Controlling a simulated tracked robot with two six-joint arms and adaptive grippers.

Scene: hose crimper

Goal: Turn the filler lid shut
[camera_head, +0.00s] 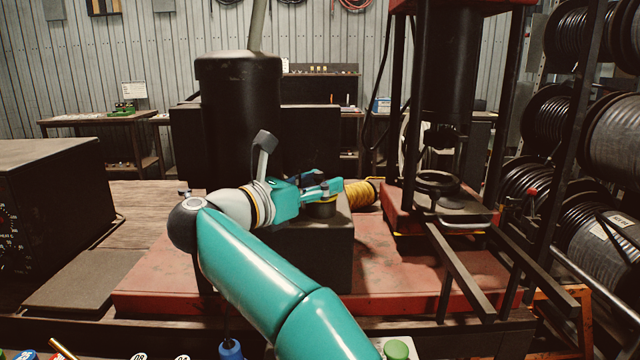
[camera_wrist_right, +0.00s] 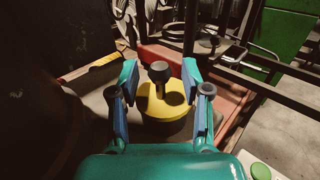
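The filler lid (camera_wrist_right: 165,108) is a yellow disc with a dark round knob (camera_wrist_right: 160,72) standing up from it, seen in the right wrist view. In the head view the lid is mostly hidden by my right gripper (camera_head: 322,188), on top of a dark block (camera_head: 325,255). In the right wrist view my right gripper (camera_wrist_right: 160,78) has its two fingers apart, one on each side of the knob. Gaps show between the fingers and the knob, so nothing is gripped. How tightly the lid sits cannot be told. My left gripper is not in view.
The red base plate (camera_head: 390,275) has bare room in front. A green button (camera_head: 397,350) is at the bottom.

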